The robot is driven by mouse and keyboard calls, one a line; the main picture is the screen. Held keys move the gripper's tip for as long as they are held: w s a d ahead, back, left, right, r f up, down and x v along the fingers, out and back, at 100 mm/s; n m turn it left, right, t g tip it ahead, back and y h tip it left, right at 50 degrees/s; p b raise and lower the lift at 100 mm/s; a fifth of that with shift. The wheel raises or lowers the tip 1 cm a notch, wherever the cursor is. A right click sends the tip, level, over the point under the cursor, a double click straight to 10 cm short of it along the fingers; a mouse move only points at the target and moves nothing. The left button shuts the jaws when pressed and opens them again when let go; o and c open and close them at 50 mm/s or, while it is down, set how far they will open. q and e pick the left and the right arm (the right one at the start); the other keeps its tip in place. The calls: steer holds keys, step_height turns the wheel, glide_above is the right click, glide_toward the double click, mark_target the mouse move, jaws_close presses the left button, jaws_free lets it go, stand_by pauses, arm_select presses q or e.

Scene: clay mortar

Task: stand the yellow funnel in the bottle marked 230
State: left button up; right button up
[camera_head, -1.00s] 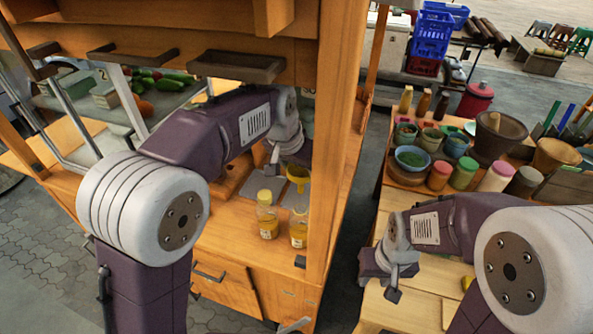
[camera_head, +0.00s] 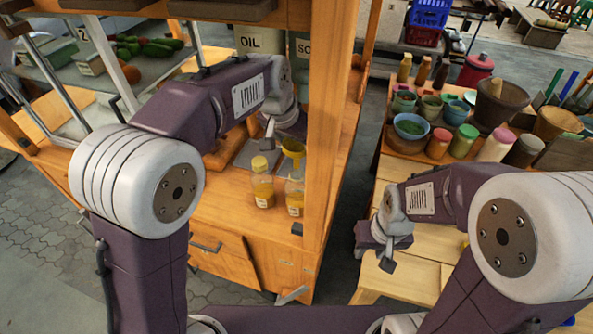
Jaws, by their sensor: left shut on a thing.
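The yellow funnel (camera_head: 292,149) is beside my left gripper (camera_head: 283,138), which is shut on it. The funnel is wide end up, right over the right-hand of two bottles on the wooden stall counter. That bottle (camera_head: 295,200) is clear with yellow contents. I cannot tell whether the spout is inside its neck. The other bottle (camera_head: 262,188), just left, has a yellow cap and similar contents. Both labels are too small to read. My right gripper (camera_head: 386,262) hangs over the light wooden table; its fingers are too unclear to judge.
A wooden post (camera_head: 328,130) stands close to the right of the bottles. A container marked OIL (camera_head: 262,42) and another labelled container (camera_head: 300,48) stand behind my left gripper. Bowls and jars crowd the right table's far end, including a blue bowl (camera_head: 411,127).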

arm_select(q)
steer(key=shift+f, duration=0.25)
stand_by(0.5)
steer(key=shift+f, duration=0.15)
steer(key=shift+f+b, duration=0.65)
steer(key=shift+f, duration=0.2)
steer(key=shift+f, duration=0.1)
stand_by(0.3)
steer(key=shift+f+b, duration=0.35)
steer(key=shift+f, duration=0.15)
steer(key=o, duration=1.4)
